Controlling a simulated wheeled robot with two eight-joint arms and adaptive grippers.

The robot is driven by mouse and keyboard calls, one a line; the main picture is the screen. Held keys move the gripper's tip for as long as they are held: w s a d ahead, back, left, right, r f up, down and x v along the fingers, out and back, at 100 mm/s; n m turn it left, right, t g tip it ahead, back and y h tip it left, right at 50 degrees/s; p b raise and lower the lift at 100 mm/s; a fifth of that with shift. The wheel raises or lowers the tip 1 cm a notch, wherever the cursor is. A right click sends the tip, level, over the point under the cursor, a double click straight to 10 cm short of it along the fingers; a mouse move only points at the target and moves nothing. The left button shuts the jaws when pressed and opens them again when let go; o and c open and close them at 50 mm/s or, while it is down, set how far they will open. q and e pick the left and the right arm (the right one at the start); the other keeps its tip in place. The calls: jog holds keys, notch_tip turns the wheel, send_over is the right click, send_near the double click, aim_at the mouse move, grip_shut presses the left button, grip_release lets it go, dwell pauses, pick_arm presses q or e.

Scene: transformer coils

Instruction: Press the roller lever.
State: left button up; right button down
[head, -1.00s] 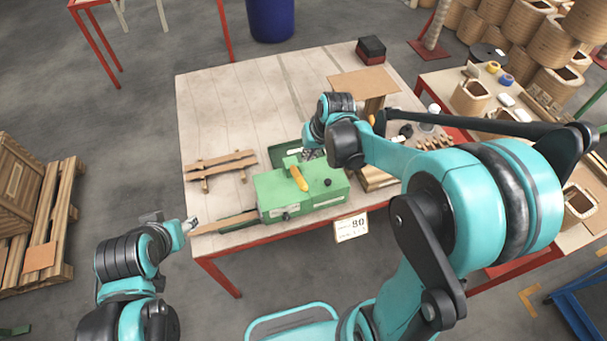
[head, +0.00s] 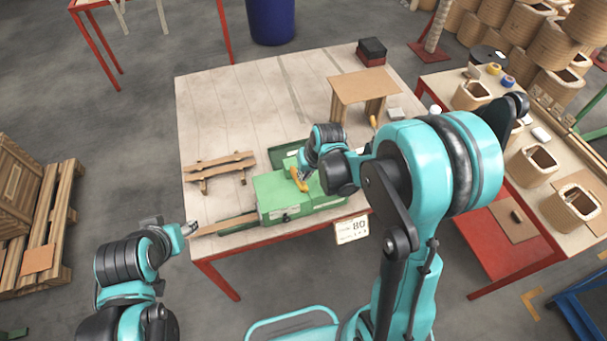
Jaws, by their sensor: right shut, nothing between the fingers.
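The green machine (head: 268,193) sits at the front edge of the wooden worktable. Its yellow-orange lever (head: 294,182) stands on top, partly covered by my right gripper. My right gripper (head: 304,174) is shut and empty, pointing down close beside the lever's upper end; I cannot tell whether it touches. My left gripper (head: 191,228) hangs off the table's front left corner, near the end of a flat strip (head: 226,224) at the machine's left side. Its fingers are too small to read.
A small wooden rack (head: 220,166) lies left of the machine. A wooden stand (head: 362,87) and a dark box (head: 371,50) stand farther back. A sign (head: 352,229) hangs at the front edge. The table's back left is clear. A side table with coils (head: 532,163) is at right.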

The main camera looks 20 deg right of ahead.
pick_arm(q)
notch_tip(320, 180, down, 11)
jog(key=b, duration=1.1)
pick_arm(e)
jog(key=s+f+t, duration=0.2)
jog(key=s+f, duration=0.3)
jog(key=f, duration=0.4)
jog(key=shift+t, duration=0.4)
pick_arm(q)
jog(key=shift+s+f, duration=0.15)
pick_arm(e)
jog(key=shift+f, duration=0.1)
